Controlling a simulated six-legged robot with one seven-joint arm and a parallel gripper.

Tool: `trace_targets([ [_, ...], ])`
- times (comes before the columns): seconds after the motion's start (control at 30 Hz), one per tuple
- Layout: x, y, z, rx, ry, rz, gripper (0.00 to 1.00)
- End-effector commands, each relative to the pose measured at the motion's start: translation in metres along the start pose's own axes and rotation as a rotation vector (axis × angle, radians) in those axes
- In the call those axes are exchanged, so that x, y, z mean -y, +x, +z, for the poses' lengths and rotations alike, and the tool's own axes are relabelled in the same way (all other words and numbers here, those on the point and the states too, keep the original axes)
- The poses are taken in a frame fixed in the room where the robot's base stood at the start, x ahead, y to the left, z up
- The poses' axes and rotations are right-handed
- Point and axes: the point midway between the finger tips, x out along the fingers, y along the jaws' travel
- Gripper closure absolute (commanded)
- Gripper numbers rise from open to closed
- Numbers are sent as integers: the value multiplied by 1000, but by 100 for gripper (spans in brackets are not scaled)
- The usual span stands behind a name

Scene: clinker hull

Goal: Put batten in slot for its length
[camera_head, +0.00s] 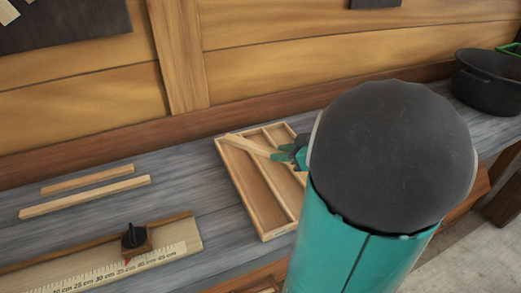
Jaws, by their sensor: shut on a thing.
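A light wooden batten (246,145) is held in the jaws of my teal gripper (284,154), which is shut on its right end. The batten slants over the far part of a wooden tray (251,207) with long slots parted by thin dividers. Its left end is at the tray's far left corner; I cannot tell whether it touches the rim. Two more battens lie on the bench to the left, a shorter one (87,179) behind a longer one (85,197). My arm hides the tray's right side and most of my gripper.
A measuring board (187,231) with a centimetre scale and a black knob (134,236) lies at the front left of the grey bench (190,170). A black pot (488,80) stands at the far right. A plank wall (290,60) rises behind.

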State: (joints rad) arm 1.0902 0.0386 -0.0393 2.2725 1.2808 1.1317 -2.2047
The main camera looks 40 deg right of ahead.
Motion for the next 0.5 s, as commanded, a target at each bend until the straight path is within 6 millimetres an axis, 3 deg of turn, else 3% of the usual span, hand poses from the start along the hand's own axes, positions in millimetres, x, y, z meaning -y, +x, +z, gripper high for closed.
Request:
trace_targets([
  [0.2, -32, 31, 15, 1, 5, -2, 100],
  [0.5, -54, 58, 34, 0, 1, 0, 100],
])
